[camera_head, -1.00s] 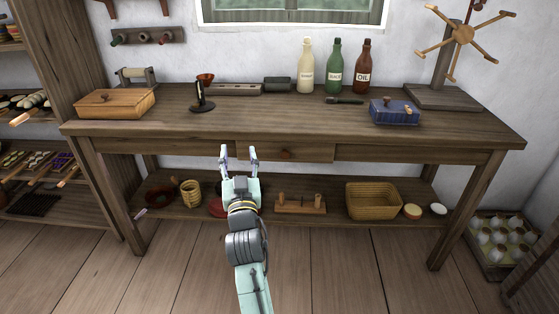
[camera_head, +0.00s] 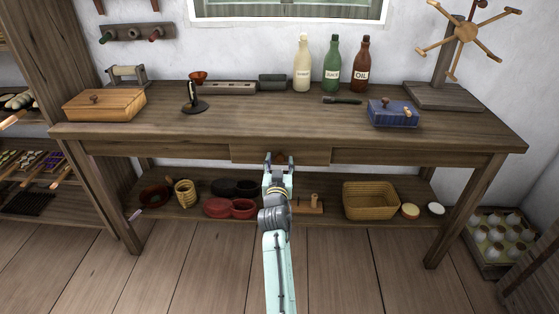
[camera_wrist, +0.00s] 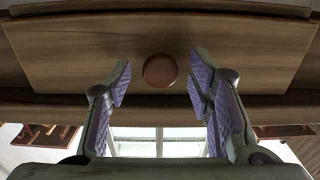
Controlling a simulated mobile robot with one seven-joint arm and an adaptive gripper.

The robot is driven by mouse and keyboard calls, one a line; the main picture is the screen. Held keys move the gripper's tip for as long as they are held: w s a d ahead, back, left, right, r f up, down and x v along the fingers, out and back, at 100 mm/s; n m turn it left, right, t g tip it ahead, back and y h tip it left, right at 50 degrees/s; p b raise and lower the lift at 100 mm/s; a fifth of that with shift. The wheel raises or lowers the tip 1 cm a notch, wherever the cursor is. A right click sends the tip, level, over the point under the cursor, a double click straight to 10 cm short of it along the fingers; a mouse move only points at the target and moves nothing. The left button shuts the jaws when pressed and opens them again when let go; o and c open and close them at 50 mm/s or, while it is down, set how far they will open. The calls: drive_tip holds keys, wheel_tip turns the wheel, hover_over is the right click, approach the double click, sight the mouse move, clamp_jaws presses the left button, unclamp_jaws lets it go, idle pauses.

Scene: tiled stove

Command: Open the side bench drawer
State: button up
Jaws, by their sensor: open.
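The bench drawer (camera_head: 312,154) is a plain wooden front in the apron under the bench top, and it is shut flush. Its round brown knob (camera_head: 281,157) sits in the middle of the front. My gripper (camera_head: 279,157) is at the drawer front, with its fingertips by the knob. In the wrist view the drawer front (camera_wrist: 240,45) fills the upper part. The knob (camera_wrist: 160,71) lies between the two purple-padded fingers (camera_wrist: 158,82), which are apart and do not appear to touch it.
The bench top (camera_head: 260,120) holds a wooden box (camera_head: 105,105), a blue box (camera_head: 393,114) and bottles (camera_head: 332,65). Open floor lies in front.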

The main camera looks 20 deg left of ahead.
drive_tip(key=shift+w+a, duration=0.1)
drive_tip(key=shift+w, duration=0.25)
drive_tip(key=shift+c, duration=0.5)
clamp_jaws()
